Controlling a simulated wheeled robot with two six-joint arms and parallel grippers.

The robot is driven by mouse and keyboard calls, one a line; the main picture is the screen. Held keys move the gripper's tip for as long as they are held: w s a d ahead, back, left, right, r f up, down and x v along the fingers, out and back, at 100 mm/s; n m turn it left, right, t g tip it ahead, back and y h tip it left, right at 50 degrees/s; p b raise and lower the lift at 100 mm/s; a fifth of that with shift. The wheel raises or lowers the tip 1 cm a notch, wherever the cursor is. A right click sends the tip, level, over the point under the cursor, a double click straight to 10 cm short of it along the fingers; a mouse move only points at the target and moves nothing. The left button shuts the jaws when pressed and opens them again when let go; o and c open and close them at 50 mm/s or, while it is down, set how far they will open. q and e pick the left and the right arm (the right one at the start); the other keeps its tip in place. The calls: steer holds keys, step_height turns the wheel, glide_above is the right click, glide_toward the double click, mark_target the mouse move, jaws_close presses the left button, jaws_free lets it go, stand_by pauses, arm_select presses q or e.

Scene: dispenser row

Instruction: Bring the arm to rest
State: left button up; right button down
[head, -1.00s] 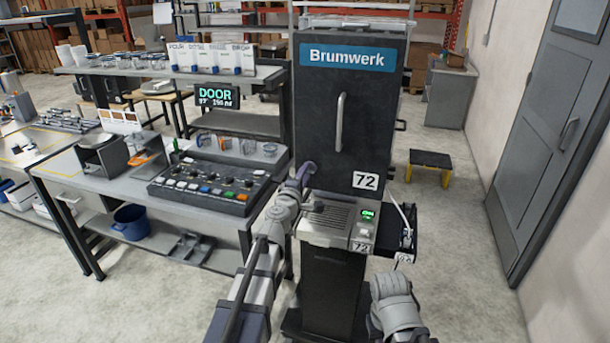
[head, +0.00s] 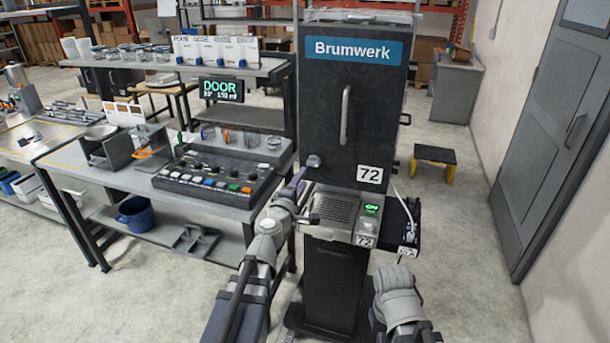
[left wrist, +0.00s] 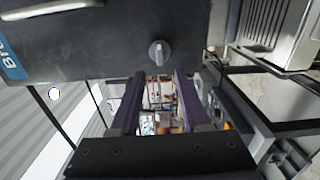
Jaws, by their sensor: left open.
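My left gripper (head: 301,194) is beside the lower left corner of the dark Brumwerk machine. Its purple fingers (left wrist: 160,78) stand apart in the left wrist view, with nothing gripped between them. A small grey knob (head: 313,160) on the machine's front is just beyond the fingers; it also shows in the left wrist view (left wrist: 158,52), apart from the fingertips. The Brumwerk door (head: 375,105) looks shut, with a vertical handle (head: 345,115). Part of my right arm shows at the lower right; its gripper is not visible.
A button panel (head: 220,178) stands on the workbench left of the machine. The machine's grate (head: 333,208) and green-lit display (head: 371,210) lie right of my left gripper. A yellow-legged step stool (head: 435,155) stands behind on the right.

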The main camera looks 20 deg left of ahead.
arm_select(q)
steer(key=s+d+f+m+g+h, duration=0.25)
steer(key=d+m+h, duration=0.2)
steer(key=d, duration=0.35)
steer(key=s+d+f+m+g+h, duration=0.25)
steer(key=d+m, duration=0.35)
steer(key=d, duration=0.3)
steer(key=s+d+f+m+g, duration=0.6)
steer(key=s+d+f, duration=0.1)
steer(key=f, duration=0.1)
steer(key=s+a+f+m+g+y, duration=0.2)
steer(key=s+a+f+g+y, duration=0.1)
steer(key=s, duration=0.5)
steer(key=s+a+f+m+g+y, duration=0.3)
steer(key=s+f+y, duration=0.3)
steer(key=s, duration=0.2)
steer(key=shift+a+g, duration=0.45)
steer(key=shift+g, duration=0.25)
